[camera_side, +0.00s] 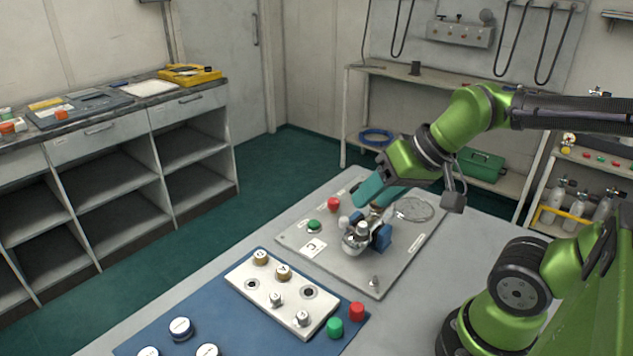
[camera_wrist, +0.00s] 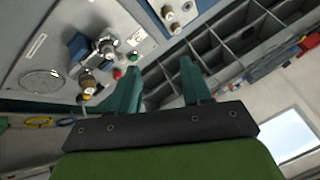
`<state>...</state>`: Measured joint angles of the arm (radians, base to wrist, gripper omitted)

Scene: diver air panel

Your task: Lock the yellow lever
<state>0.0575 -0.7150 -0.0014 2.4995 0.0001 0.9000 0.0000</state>
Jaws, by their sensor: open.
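A grey panel plate (camera_side: 340,264) lies on the table with a valve assembly of metal fittings (camera_side: 357,238), a blue block (camera_side: 383,237) and a brass-coloured part (camera_side: 376,212). The assembly also shows at the upper left of the wrist view, with its blue part (camera_wrist: 77,46) and brass fittings (camera_wrist: 87,82). I cannot clearly pick out a yellow lever; my gripper may partly cover it in the side view. My gripper (camera_side: 367,192) is just above the assembly. In the wrist view its teal fingers (camera_wrist: 160,76) are apart with nothing between them.
A red button (camera_side: 333,204) and a green button (camera_side: 314,226) sit on the plate left of the assembly, with a round dial (camera_side: 413,209) behind. A white block with knobs (camera_side: 252,284) lies on a blue mat (camera_side: 185,301) in front. Shelves (camera_side: 119,164) stand left.

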